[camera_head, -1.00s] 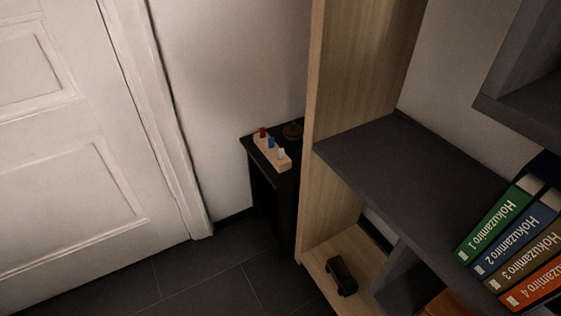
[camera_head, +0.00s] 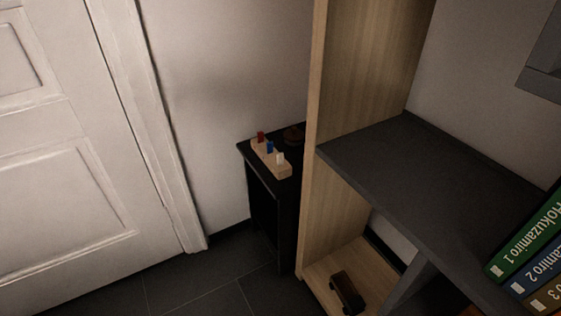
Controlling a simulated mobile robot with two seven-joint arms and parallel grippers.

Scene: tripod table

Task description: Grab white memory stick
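The white memory stick (camera_head: 280,158) stands upright in a light wooden holder (camera_head: 270,163), at its near right end. A blue stick (camera_head: 269,146) stands in the middle of the holder and a red stick (camera_head: 261,137) at its far left end. The holder lies on top of a small black cabinet (camera_head: 264,204) in the corner, left of the wooden shelf. Neither of my grippers shows in the head view.
A tall wooden shelf panel (camera_head: 334,120) stands right beside the cabinet. A dark shelf board (camera_head: 420,170) carries several binders (camera_head: 530,262). A dark round object (camera_head: 293,135) sits behind the holder. A white door (camera_head: 80,150) is at left. The dark floor (camera_head: 205,285) is clear.

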